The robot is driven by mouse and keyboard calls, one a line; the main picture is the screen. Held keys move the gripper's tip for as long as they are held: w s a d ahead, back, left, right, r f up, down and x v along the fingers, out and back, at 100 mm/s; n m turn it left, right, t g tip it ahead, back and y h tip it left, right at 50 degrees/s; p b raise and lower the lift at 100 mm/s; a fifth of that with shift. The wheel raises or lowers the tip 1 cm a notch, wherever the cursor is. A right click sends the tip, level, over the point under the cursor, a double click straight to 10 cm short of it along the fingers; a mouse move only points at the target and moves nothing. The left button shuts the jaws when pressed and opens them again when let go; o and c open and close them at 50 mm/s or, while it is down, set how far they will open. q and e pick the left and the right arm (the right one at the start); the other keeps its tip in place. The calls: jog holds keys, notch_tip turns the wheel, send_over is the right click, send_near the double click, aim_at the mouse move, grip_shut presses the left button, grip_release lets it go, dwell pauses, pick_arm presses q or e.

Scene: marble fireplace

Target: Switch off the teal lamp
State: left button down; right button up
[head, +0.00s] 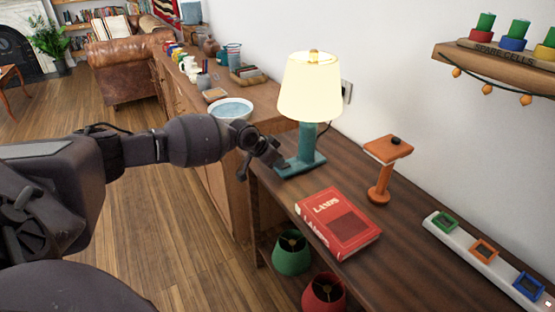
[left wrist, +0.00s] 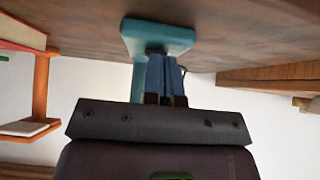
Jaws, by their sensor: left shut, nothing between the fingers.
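The teal lamp (head: 308,145) stands upright on the dark wooden table, with a cream shade (head: 311,88) that glows as if lit. My left gripper (head: 277,160) reaches in from the left to just beside the lamp's base. In the left wrist view the shut, empty fingers (left wrist: 166,80) are in front of the teal base (left wrist: 158,35), close to the stem. I cannot tell whether the fingertips touch the lamp. No switch on the lamp can be made out. My right gripper is not in view.
A red book (head: 338,222) lies in front of the lamp. An orange stand (head: 380,175) with a black knob is to its right. A white strip (head: 492,263) holds green, orange and blue switches. A shelf (head: 500,62) is on the wall. A blue-white bowl (head: 230,109) sits behind my gripper.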

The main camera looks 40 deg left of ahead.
pick_arm(q)
jog(key=shift+s+f+t, duration=0.25)
jog(key=shift+f+t, duration=0.05)
jog(key=shift+f, duration=0.25)
jog(key=shift+w+r, duration=0.15)
jog(key=shift+r, duration=0.15)
jog(key=shift+r, duration=0.2)
jog(key=shift+r+p, duration=0.3)
jog(key=shift+r, duration=0.35)
